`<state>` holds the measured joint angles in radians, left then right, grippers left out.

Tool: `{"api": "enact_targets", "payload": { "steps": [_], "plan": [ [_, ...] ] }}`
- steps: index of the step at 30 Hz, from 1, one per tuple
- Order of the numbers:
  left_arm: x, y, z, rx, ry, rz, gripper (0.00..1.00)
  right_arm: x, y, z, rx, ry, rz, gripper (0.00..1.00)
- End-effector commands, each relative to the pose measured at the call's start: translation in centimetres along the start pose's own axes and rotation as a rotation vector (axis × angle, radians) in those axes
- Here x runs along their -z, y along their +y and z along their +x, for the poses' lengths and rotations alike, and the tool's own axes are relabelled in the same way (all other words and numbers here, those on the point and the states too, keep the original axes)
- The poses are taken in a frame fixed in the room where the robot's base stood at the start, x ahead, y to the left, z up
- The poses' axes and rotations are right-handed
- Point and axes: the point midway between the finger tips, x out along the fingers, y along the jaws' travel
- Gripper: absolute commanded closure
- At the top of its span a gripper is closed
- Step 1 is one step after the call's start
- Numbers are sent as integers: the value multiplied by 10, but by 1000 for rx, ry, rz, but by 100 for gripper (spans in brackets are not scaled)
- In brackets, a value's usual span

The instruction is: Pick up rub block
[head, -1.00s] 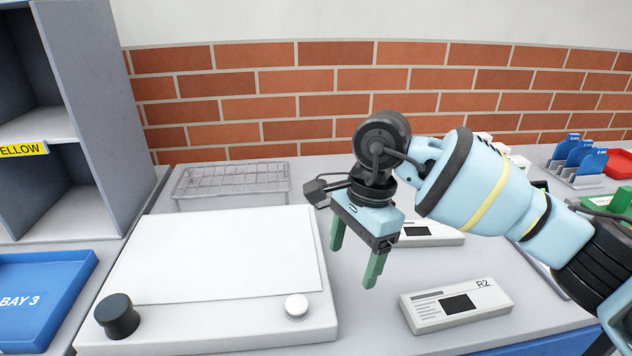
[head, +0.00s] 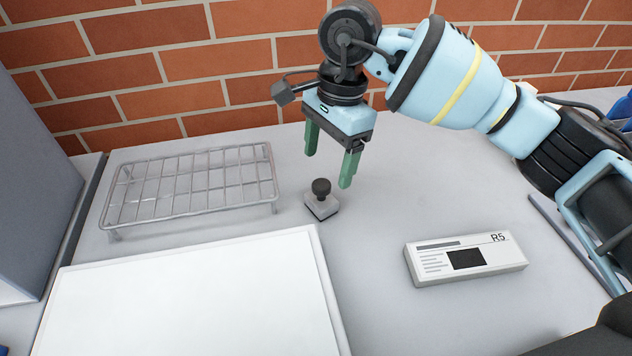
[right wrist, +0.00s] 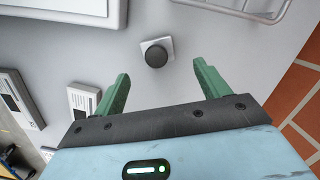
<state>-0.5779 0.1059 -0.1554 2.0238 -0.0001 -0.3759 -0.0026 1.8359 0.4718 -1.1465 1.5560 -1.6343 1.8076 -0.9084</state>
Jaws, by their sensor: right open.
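The rub block (head: 322,203) is a small pale square block with a dark round knob on top. It stands upright on the grey worktop, just right of the wire rack. My right gripper (head: 329,170) is open and empty, above the block and apart from it. In the right wrist view the block (right wrist: 157,53) shows beyond and between the two green fingertips (right wrist: 162,83). My left gripper is not in view.
A wire rack (head: 190,185) stands left of the block. A white board (head: 190,300) lies at the front left. A white box marked R5 (head: 466,258) lies at the right. A brick wall (head: 230,60) closes off the back. The worktop around the block is clear.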

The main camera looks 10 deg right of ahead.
Motion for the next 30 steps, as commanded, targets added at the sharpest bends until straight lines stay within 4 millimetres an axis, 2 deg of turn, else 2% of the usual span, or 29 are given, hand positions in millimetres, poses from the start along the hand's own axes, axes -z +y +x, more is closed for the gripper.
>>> {"api": "enact_targets", "payload": {
  "steps": [7,11,19,30],
  "plan": [
    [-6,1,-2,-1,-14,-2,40,0,0,12,-2,-1,0,25],
    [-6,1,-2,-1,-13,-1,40,0,0,24,-1,0,0,25],
    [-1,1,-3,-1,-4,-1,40,0,0,32,-1,-1,0,25],
    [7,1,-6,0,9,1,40,0,1,76,-1,0,0,25]
  ]
}}
